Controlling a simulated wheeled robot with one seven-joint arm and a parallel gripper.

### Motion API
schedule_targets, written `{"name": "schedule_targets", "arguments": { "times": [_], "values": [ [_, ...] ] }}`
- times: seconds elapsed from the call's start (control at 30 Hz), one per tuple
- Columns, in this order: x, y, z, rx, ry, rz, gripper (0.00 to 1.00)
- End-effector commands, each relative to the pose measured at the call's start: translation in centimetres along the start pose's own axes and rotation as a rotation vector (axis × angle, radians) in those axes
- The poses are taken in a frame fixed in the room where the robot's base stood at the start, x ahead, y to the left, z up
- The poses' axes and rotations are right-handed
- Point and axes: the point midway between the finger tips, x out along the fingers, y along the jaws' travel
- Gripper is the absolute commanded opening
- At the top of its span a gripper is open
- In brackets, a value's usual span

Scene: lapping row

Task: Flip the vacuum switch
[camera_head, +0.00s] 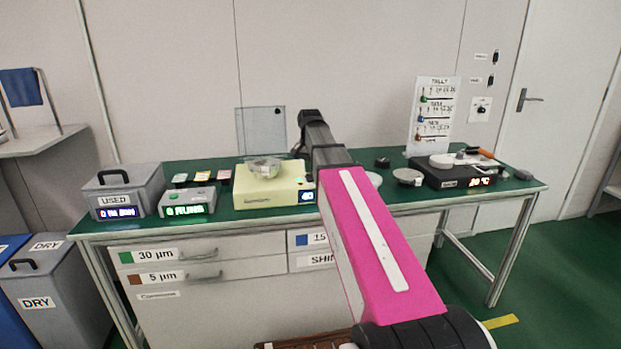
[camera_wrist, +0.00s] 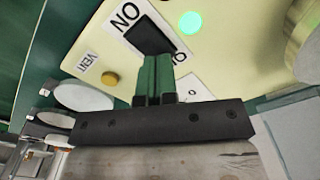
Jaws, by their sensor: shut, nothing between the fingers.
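The cream vacuum unit (camera_head: 262,196) stands on the green-topped bench, with a clear dish on top. In the wrist view its black rocker switch (camera_wrist: 150,36) sits beside an ON label (camera_wrist: 126,14); a second label is partly hidden by the fingers. A green lamp (camera_wrist: 191,22) is lit near the switch. My gripper (camera_wrist: 157,58) is shut and empty, its green fingertips at the near edge of the switch. I cannot tell whether they touch it, or which way the rocker is tilted.
A brass button (camera_wrist: 110,78) with a VENT label (camera_wrist: 88,67) is beside the switch. A black hot plate (camera_head: 455,173) stands right.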

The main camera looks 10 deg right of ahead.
Motion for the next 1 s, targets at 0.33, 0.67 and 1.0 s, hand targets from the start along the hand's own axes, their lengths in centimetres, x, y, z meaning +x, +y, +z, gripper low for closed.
{"name": "schedule_targets", "arguments": {
  "times": [0.33,0.67,1.0],
  "values": [
    [-2.5,0.0,0.0,0.0,0.001,0.0,0.0],
    [-4.7,0.0,0.0,0.0,0.0,0.0,0.0],
    [-5.9,0.0,0.0,0.0,0.0,0.0,0.0]
  ]
}}
